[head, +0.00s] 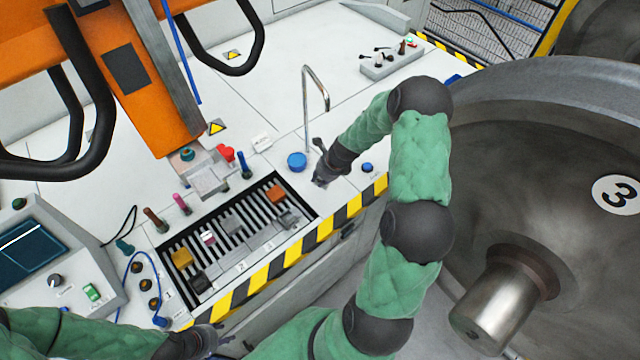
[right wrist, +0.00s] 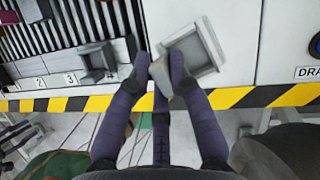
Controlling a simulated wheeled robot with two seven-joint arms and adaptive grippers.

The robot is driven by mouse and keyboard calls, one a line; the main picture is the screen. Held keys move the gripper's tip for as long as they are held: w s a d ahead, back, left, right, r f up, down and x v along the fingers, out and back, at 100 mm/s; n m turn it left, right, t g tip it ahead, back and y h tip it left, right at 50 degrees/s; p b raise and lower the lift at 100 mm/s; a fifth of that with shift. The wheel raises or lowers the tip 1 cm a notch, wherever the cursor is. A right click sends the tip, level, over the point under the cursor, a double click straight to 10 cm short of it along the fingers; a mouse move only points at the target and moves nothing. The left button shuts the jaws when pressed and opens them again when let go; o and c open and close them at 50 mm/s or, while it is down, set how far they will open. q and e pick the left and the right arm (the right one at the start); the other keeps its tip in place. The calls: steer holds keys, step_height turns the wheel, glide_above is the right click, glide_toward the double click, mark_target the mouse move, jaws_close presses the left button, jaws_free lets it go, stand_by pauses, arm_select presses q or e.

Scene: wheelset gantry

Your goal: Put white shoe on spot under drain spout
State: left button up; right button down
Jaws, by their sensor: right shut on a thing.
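The white shoe (right wrist: 207,57), a pale square block with a raised rim, is between the fingertips of my right gripper (right wrist: 165,72) in the right wrist view. It is tilted and just over the white bench top, behind the striped edge; I cannot tell whether it touches. In the head view my right gripper (head: 322,176) is below and close to the curved metal drain spout (head: 306,105), and hides the shoe and the surface under it. My left gripper (head: 212,342) is low at the bottom edge, in front of the bench; its fingers are unclear.
A slotted black rack (head: 232,240) with several coloured blocks lies left of my right gripper. A blue round cap (head: 297,161) and a blue knob (head: 367,168) flank it. A big steel wheel (head: 520,190) fills the right. White bench behind is partly clear.

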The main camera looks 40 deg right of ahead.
steer(key=w+f, duration=0.1)
steer(key=w+d+f, duration=0.1)
steer(key=f, duration=0.1)
steer(key=d+f+b, duration=0.1)
steer(key=f, duration=0.1)
steer(key=shift+w+d, duration=0.25)
steer(key=shift+w, duration=0.15)
step_height(320, 180, down, 3)
steer(key=shift+b, duration=0.8)
steer(key=shift+r, duration=0.1)
steer(key=c, duration=1.1)
jaws_free()
steer(key=shift+f, duration=0.2)
steer(key=shift+r, duration=0.15)
